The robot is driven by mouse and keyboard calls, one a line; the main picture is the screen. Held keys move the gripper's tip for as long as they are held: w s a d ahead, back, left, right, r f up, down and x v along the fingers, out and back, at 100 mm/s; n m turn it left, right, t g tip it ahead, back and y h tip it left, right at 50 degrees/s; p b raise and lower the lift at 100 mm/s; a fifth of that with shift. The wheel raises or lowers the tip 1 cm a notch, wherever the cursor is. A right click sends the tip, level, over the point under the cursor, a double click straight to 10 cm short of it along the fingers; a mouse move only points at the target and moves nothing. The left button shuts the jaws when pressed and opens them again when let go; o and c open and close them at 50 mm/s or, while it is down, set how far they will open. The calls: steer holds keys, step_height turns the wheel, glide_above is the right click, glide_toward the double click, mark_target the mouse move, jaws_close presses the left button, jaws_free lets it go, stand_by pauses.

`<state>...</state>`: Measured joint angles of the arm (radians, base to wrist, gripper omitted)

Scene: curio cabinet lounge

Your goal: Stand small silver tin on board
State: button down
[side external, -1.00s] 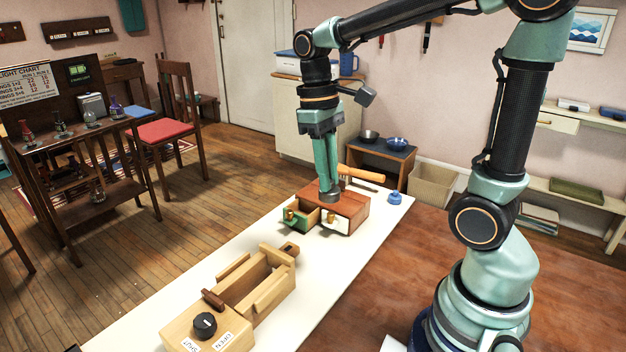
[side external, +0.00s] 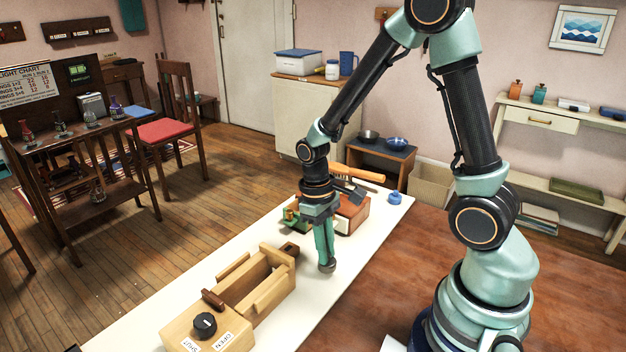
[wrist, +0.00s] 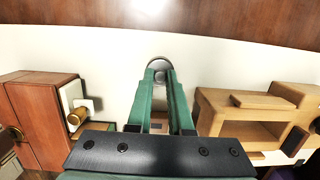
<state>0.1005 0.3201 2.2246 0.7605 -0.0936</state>
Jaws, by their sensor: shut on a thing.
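My gripper (side external: 326,256) points down over the long white board-like surface (side external: 372,222), in front of the small drawer cabinet. In the wrist view my gripper (wrist: 160,76) has its green fingers closed on a small round grey thing, which looks like the small silver tin (wrist: 160,64). The tin also shows at the fingertips in the side view (side external: 327,268), mostly covered by the fingers. It is at or just above the white surface; I cannot tell whether it touches. I see no other separate board.
The reddish-brown drawer cabinet (side external: 352,215) stands behind my gripper, with a green-fronted drawer pulled out. A pale wooden box (side external: 262,292) with an open trough lies to the left. A small blue object (side external: 394,198) sits at the far end. White surface is clear around the gripper.

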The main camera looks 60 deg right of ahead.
steer(key=shift+f, duration=0.9)
steer(key=c, duration=0.8)
jaws_free()
steer(key=shift+f, duration=0.1)
steer(key=shift+c, duration=0.2)
steer(key=a+r+t, duration=0.1)
steer(key=r+t, duration=0.2)
steer(key=r, duration=0.8)
steer(key=s+a+r+t, duration=0.1)
steer(key=r+t, duration=0.3)
steer(key=r, duration=0.6)
steer(key=shift+a+r, duration=0.35)
steer(key=shift+a, duration=0.15)
steer(key=shift+s, duration=0.1)
